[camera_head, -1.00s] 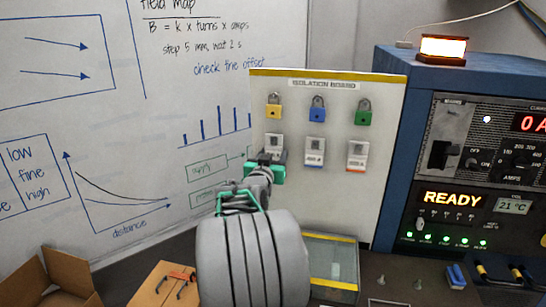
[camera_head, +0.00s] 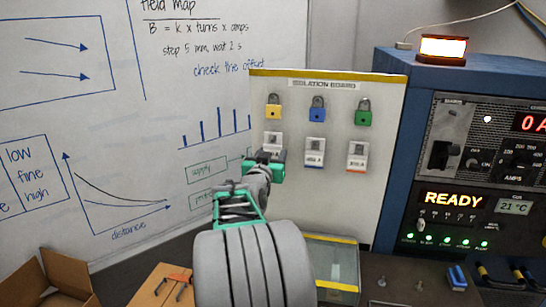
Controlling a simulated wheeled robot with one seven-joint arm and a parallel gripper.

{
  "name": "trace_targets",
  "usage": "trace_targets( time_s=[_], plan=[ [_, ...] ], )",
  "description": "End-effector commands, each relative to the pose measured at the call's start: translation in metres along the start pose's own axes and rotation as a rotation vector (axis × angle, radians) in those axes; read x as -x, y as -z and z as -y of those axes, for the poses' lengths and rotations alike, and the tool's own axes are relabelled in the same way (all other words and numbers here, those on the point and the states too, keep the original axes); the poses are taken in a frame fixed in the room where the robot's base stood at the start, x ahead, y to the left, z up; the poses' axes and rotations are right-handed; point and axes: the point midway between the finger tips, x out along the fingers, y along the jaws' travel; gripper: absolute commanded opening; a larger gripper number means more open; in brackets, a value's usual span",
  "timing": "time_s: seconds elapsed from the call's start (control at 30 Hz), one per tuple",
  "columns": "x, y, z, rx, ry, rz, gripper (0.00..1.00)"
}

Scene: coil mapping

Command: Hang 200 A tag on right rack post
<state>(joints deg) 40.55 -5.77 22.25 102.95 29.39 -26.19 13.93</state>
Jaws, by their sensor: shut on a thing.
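Three tags hang in a row on the isolation board (camera_head: 385,120): a left tag (camera_head: 272,141), a middle tag (camera_head: 315,152) with a blue lower band and a right tag (camera_head: 356,157) with an orange one. Their lettering is too small to read, so I cannot tell which is the 200 A tag. My gripper (camera_head: 267,160), with green fingers, is at the left tag and shut on it. It hides the tag's lower part. I cannot make out the right rack post for certain.
Yellow (camera_head: 273,110), blue (camera_head: 317,112) and green (camera_head: 363,114) padlocks hang above the tags. A clear box (camera_head: 335,262) with yellow edging stands below the board. A blue instrument cabinet (camera_head: 398,165) stands right. Small metal pegs (camera_head: 382,283) stand on the bench. An open cardboard box (camera_head: 55,278) is lower left.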

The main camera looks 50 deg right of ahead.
Motion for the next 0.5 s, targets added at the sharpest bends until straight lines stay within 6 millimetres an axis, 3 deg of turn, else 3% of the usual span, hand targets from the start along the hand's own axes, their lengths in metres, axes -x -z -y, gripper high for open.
trace_targets(
  time_s=[0.5],
  plan=[
    [0.03,0.001,0.0,-0.001,0.0,-0.002,0.25]
  ],
)
